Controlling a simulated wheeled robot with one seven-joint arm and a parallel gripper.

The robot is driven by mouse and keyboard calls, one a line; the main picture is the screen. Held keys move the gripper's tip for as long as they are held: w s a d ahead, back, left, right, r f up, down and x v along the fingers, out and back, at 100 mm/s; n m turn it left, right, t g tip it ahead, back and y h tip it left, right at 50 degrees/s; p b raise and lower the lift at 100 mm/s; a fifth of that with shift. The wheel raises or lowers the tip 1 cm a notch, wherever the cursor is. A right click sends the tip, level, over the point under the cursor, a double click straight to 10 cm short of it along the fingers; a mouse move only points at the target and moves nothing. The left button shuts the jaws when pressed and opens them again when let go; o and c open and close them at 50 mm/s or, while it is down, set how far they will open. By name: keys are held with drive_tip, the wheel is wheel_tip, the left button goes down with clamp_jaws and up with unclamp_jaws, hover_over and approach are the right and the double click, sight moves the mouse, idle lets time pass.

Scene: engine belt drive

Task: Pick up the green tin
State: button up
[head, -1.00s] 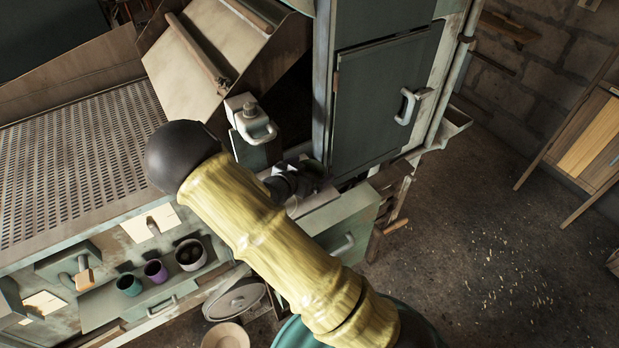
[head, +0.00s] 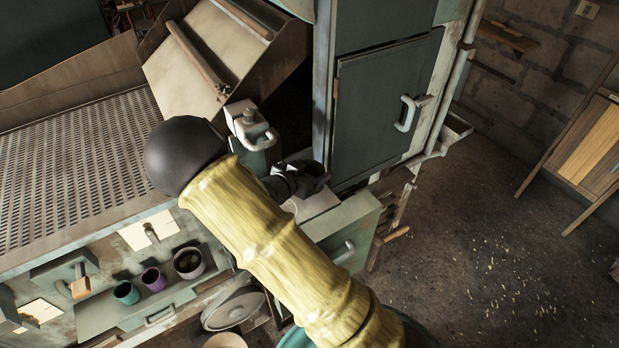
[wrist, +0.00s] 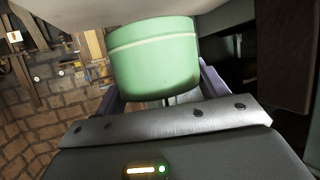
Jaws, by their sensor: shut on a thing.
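The green tin (wrist: 153,58) is a pale green round tin with a lighter band, large in the wrist view. It sits between the two fingers of my gripper (wrist: 160,88), which is shut on it. The fingertips are mostly hidden behind the tin. In the head view my dark gripper (head: 312,178) is beyond my arm, close to the green cabinet's lower left corner. I cannot make out the tin clearly there.
The green cabinet (head: 385,110) with a handled door stands right of my gripper. A lower green drawer unit (head: 345,230) is just below it. A white-topped block (head: 250,125) stands left. Several cups, including a purple cup (head: 153,279), stand on a ledge. Open floor (head: 470,250) lies right.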

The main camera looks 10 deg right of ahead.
drive_tip(key=s+a+b, duration=0.1)
drive_tip(key=s+a, duration=0.3)
drive_tip(key=s+a+b, duration=0.2)
drive_tip(key=s+a, duration=0.2)
drive_tip(key=a, duration=0.1)
drive_tip(key=s+a+r+b, duration=0.1)
drive_tip(key=s+a+b, duration=0.1)
drive_tip(key=s+a, duration=0.1)
drive_tip(key=shift+s+a, duration=0.4)
drive_tip(key=shift+a, duration=0.45)
drive_tip(key=shift+w+d, duration=0.1)
drive_tip(key=shift+w, duration=0.05)
